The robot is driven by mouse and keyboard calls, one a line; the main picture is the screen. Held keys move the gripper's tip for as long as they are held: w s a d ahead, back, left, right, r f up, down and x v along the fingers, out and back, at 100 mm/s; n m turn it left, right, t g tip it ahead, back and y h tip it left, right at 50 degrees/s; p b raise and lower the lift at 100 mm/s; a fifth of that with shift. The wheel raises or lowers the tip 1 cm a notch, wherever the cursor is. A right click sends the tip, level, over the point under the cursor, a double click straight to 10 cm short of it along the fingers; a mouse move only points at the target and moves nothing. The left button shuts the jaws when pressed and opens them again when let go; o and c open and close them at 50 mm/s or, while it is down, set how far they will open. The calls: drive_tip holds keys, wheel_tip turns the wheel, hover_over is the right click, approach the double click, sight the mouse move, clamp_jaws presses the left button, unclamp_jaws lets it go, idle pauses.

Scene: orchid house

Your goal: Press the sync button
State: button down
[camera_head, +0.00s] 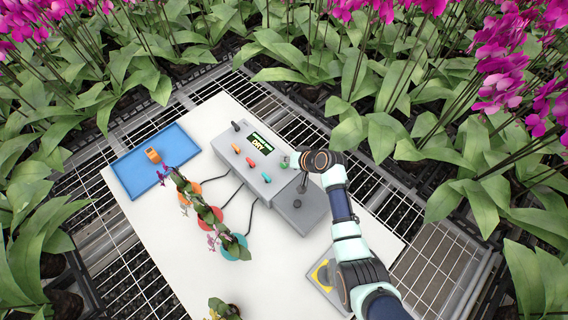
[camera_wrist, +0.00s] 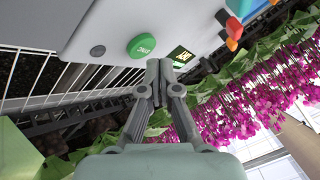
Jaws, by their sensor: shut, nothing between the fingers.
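The sync button is a round green button with lettering (camera_wrist: 141,46) on the grey console's face, upper middle of the wrist view. My gripper (camera_wrist: 159,68) is shut and empty, its fingertips together just below and right of the button in that picture. The fingertips look apart from the button; the exact gap is hard to judge. In the head view, the console (camera_head: 228,150) stands on the white table, and the end of my arm is over its right part. The fingers are largely hidden there, close to small green parts on the console.
A lit display (camera_head: 260,142) and coloured levers (camera_head: 251,162) sit on the console. A grey box with a black joystick (camera_head: 297,203) adjoins it. Potted orchids (camera_head: 209,214) and a blue tray (camera_head: 139,172) stand left. A yellow-marked button (camera_head: 326,272) lies near my arm. Dense orchids surround the bench.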

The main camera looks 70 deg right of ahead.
sight(286, 165)
drive_tip(key=shift+f, duration=0.35)
drive_tip(key=shift+f+b, duration=0.45)
drive_tip(key=shift+b, duration=0.15)
drive_tip(key=shift+r, duration=0.1)
idle(0.5)
drive_tip(key=shift+r+p, duration=0.75)
drive_tip(key=shift+p, duration=0.1)
wheel_tip(286, 165, up, 5)
drive_tip(key=p, duration=0.4)
drive_tip(key=shift+r+p, duration=0.1)
drive_tip(key=shift+p, duration=0.2)
idle(0.4)
